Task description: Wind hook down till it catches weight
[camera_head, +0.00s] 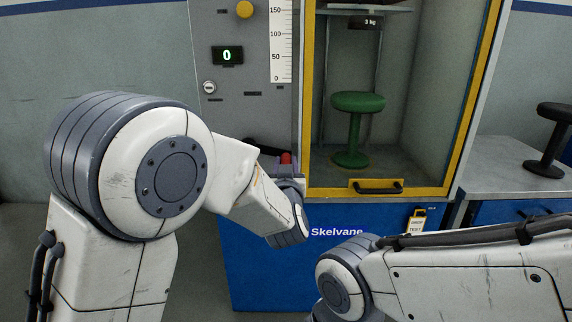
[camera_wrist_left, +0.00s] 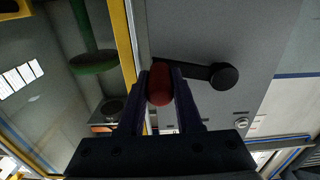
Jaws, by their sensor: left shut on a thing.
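My left gripper (camera_wrist_left: 160,72) is shut on a red grip (camera_wrist_left: 159,88) at the front of the grey machine panel. A black crank arm with a round knob (camera_wrist_left: 224,76) shows behind the fingers, to the right in the left wrist view. In the head view, the red grip (camera_head: 286,157) shows just past my left wrist, and the fingers are mostly hidden. I cannot make out the hook. My right gripper is out of view.
A green stool (camera_head: 357,128) stands in the yellow-framed cabinet (camera_head: 312,100). The display (camera_head: 227,56) reads 0 beside a white scale (camera_head: 281,45). A black stool (camera_head: 551,135) stands on the side bench (camera_head: 500,155). My right forearm crosses the lower right.

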